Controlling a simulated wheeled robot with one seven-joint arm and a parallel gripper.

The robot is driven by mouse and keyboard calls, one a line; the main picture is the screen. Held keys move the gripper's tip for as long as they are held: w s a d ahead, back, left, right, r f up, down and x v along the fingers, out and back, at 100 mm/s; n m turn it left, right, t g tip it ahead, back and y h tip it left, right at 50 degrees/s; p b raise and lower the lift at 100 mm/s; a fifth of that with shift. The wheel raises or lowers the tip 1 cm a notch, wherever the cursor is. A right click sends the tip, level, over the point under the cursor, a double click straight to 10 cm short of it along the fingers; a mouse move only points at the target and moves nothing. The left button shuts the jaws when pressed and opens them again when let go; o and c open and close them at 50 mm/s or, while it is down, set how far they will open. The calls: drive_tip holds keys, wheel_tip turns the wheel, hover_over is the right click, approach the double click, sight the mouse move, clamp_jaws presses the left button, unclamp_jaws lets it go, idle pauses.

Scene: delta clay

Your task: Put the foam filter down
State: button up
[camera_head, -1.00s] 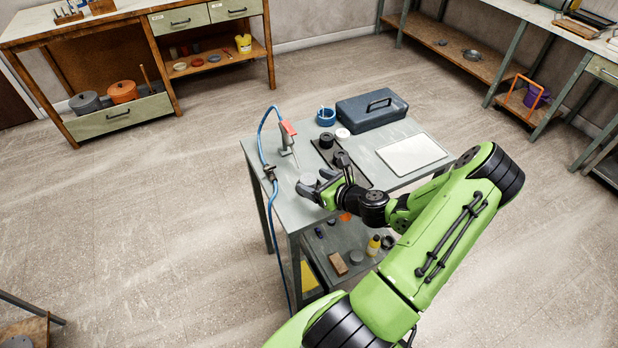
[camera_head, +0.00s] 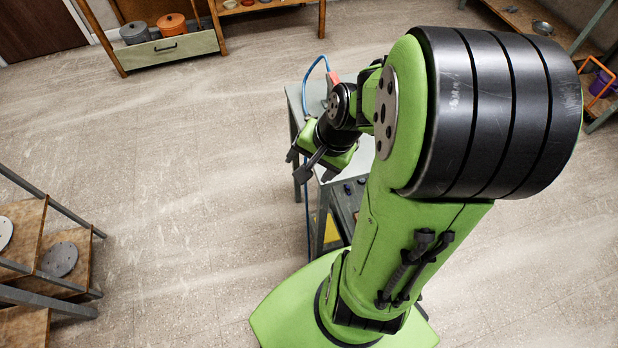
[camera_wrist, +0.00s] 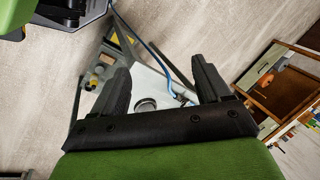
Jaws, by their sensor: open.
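My gripper (camera_head: 310,165) is open and hangs in the air by the near left edge of the grey worktable (camera_head: 295,95). In the wrist view its two dark fingers (camera_wrist: 160,75) stand wide apart with nothing held between them. Beyond them, on the pale tabletop, lies a small round grey piece (camera_wrist: 145,105), apart from both fingers, its lower part hidden by my gripper. It looks like the foam filter, but I cannot be sure. In the head view my arm hides most of the tabletop, and the piece does not show.
A blue hose (camera_head: 307,75) runs over the table's left side and down to the floor. A shelf rack with round plates (camera_head: 60,260) stands at the left. A bench with an orange pot (camera_head: 172,25) is at the back. The floor between is clear.

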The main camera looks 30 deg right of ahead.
drive_tip(key=s+a+r+n+t+h, duration=0.1)
drive_tip(key=s+a+r+n, duration=0.5)
drive_tip(key=s+r+n, duration=0.3)
wheel_tip(320, 180, up, 2)
drive_tip(key=shift+s+a+r+n+t+h, duration=0.1)
drive_tip(key=shift+s+a+n+t+h, duration=0.3)
drive_tip(key=shift+n, duration=0.7)
drive_tip(key=shift+w, duration=0.1)
wheel_tip(320, 180, up, 3)
drive_tip(key=p, duration=0.3)
drive_tip(key=shift+r, duration=0.15)
